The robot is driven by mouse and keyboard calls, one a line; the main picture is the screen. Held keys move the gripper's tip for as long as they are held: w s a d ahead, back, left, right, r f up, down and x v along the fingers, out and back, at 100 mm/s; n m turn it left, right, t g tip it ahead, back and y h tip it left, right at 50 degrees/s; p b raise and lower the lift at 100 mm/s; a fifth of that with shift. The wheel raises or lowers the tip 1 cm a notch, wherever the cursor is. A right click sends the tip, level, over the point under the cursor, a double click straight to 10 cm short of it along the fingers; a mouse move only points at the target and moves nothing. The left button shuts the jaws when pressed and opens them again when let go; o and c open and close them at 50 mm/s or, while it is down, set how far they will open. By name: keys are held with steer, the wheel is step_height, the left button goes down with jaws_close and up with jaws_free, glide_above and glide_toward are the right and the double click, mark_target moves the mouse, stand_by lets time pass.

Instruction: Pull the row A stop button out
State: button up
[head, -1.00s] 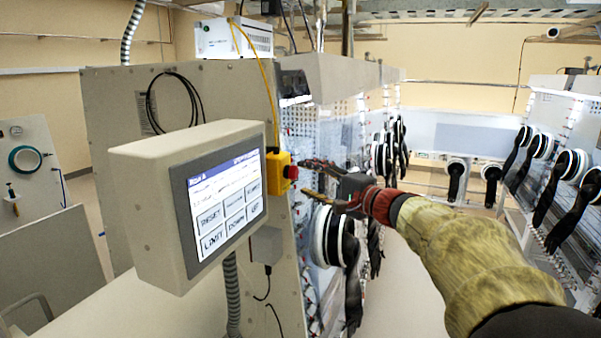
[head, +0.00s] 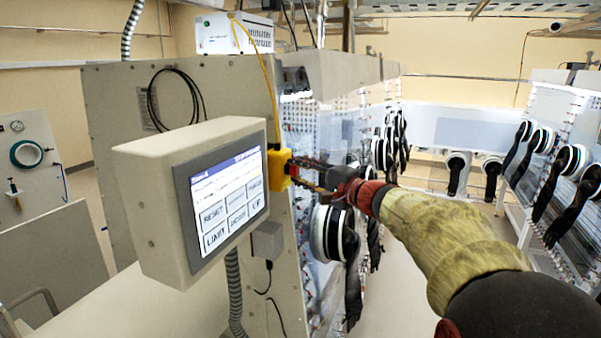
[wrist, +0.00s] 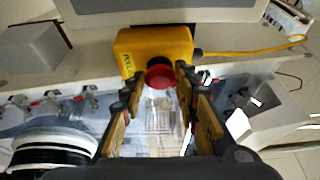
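The row A stop button is a red round knob (wrist: 160,74) on a yellow box (wrist: 152,46), seen near the centre top of the wrist view. In the head view the yellow box (head: 277,170) sits on the cabinet edge just right of the screen panel; my fingers largely cover the knob there. My gripper (wrist: 157,95) is open, its two fingers spread left and right of the knob, with the tips close to it. No finger is seen pressing on the knob. In the head view my gripper (head: 292,174) reaches the box from the right.
The screen panel (head: 150,205) with touch keys stands just left of the box. A yellow cable (wrist: 250,51) leaves the box. A white glove port (head: 320,233) with a black glove is below my gripper. The aisle floor (head: 405,290) is clear.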

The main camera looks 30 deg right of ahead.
steer(key=c, duration=0.6)
jaws_close()
steer(key=shift+s+d+f+b, duration=0.2)
steer(key=shift+s+d+b, duration=0.1)
steer(key=shift+b, duration=0.65)
steer(key=shift+s+d+b, duration=0.25)
steer(key=shift+s+b, duration=0.1)
steer(key=shift+b, duration=0.2)
steer(key=shift+r, duration=0.1)
